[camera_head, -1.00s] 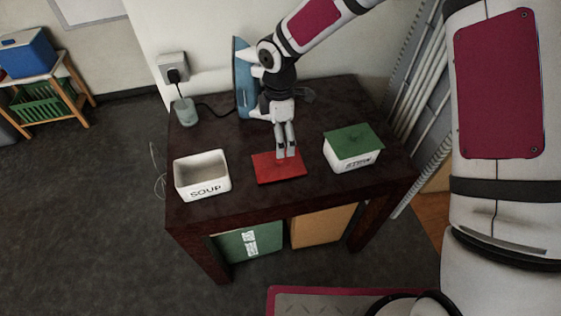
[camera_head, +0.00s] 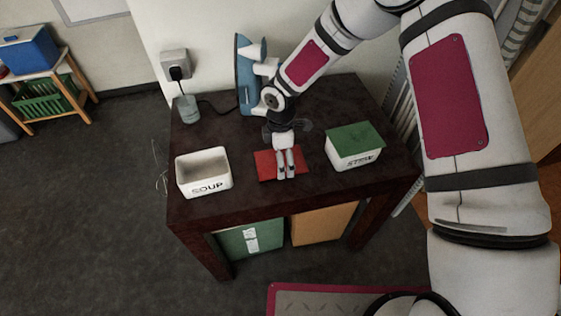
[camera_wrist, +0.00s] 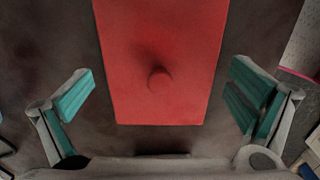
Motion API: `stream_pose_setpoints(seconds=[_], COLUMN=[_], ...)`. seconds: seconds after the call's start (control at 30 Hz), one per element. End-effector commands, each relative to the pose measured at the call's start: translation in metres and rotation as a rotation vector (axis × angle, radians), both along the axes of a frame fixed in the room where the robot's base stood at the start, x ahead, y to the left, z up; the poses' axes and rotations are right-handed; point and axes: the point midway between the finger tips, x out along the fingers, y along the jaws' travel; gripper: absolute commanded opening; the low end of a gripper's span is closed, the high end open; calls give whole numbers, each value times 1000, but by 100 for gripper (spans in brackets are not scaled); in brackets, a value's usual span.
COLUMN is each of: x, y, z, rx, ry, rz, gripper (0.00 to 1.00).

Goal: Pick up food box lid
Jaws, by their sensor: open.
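The food box lid that lies loose is a flat red rectangle (camera_head: 266,163) on the dark table, between the two white boxes. In the wrist view the red lid (camera_wrist: 160,40) shows a round knob (camera_wrist: 160,80) near its middle. My gripper (camera_head: 287,176) is over the lid, partly covering it in the head view. In the wrist view my gripper (camera_wrist: 160,105) is open, with one finger on each side of the lid and both fingers apart from it. The white SOUP box (camera_head: 204,183) is uncovered, left of the lid. A second white box (camera_head: 355,160) wears a green lid (camera_head: 354,138).
The dark wooden table (camera_head: 300,202) stands against the wall. A blue iron-like object (camera_head: 248,75) and a small glass or cup (camera_head: 188,109) stand at its back left. Green (camera_head: 252,240) and tan (camera_head: 320,225) boxes are underneath. Table surface between the boxes is otherwise clear.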

Motion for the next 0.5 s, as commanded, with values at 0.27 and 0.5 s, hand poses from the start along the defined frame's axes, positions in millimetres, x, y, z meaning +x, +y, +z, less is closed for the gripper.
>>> stream_pose_setpoints(seconds=[0.27, 0.5], x=[0, 0], y=[0, 0], z=[0, -1], rx=[0, 0], ry=[0, 1], rz=[0, -1], gripper=[61, 34])
